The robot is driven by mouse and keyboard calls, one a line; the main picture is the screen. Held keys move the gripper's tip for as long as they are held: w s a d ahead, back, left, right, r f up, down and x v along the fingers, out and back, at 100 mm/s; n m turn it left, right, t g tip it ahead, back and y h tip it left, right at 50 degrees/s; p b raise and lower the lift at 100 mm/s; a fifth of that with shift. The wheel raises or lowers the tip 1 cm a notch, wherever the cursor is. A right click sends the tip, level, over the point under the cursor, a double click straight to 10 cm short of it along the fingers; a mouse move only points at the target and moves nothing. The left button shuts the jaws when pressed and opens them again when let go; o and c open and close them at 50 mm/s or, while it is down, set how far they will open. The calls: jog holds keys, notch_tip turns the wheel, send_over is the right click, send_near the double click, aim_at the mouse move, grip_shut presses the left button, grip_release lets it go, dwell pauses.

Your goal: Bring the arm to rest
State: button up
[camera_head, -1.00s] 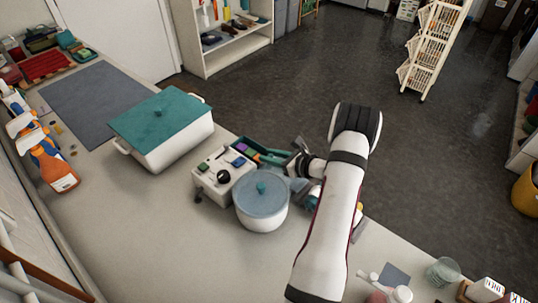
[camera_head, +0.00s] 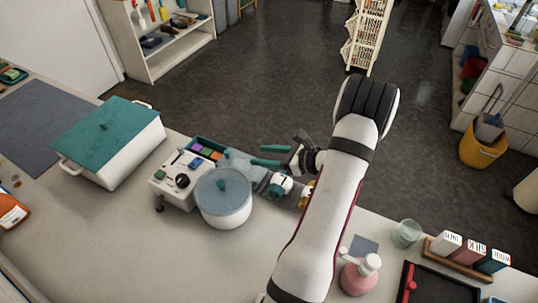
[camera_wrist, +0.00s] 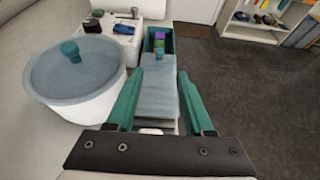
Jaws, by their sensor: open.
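My arm (camera_head: 325,215) is raised and bent over the counter's edge in the head view. My gripper (camera_head: 266,156) has teal fingers and points left, to the right of the lidded pot (camera_head: 222,200). In the wrist view my gripper (camera_wrist: 160,75) is open, with its two fingers apart and nothing held between them. A grey-blue flat piece (camera_wrist: 158,92) lies beyond and below the gap, apparently not gripped. The teal box (camera_wrist: 168,46) with coloured blocks is farther ahead.
The white pot with a blue-grey lid (camera_wrist: 75,68) stands left of the fingers. A white device with knobs (camera_head: 178,180) and a teal-lidded container (camera_head: 108,140) are farther left. A pink pump bottle (camera_head: 360,275) and a glass (camera_head: 406,233) stand right of the arm. Open floor lies beyond.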

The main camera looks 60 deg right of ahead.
jog(key=shift+v, duration=0.95)
